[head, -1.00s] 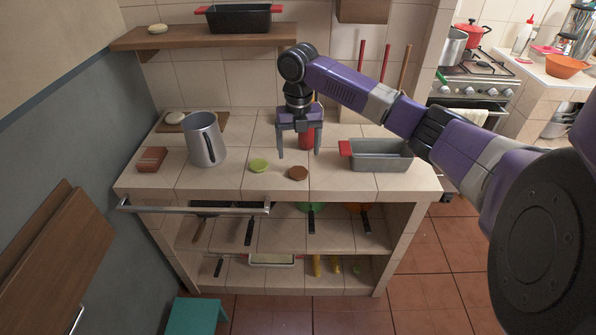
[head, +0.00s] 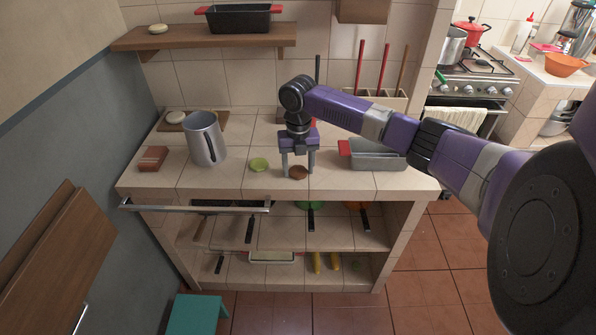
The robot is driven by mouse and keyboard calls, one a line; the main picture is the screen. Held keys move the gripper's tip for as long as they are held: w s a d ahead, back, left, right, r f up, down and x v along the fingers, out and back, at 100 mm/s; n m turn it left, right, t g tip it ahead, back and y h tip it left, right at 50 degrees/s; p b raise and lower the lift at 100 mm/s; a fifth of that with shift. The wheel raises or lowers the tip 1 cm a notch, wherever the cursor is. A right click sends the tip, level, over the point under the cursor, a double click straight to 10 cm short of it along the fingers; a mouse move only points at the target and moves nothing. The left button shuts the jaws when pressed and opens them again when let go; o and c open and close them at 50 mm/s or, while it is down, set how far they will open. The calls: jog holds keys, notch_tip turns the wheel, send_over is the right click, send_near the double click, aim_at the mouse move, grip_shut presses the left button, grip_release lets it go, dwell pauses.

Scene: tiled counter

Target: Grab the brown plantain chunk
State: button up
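The brown plantain chunk (head: 298,173) is a small round reddish-brown piece lying on the tiled counter near its front edge. My gripper (head: 298,171) points straight down at it. Its two grey fingers are spread, with one on the left and one on the right of the chunk in the head view. Narrow gaps seem to show between the fingers and the chunk; whether either finger touches it, I cannot tell.
A green round piece (head: 259,165) lies just left of the chunk. A metal pitcher (head: 203,140) and a brown block (head: 153,158) stand further left. A grey pan (head: 376,162) with red handles sits to the right, partly behind my arm.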

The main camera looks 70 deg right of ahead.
jog(key=c, duration=0.8)
jog(key=shift+r, duration=0.15)
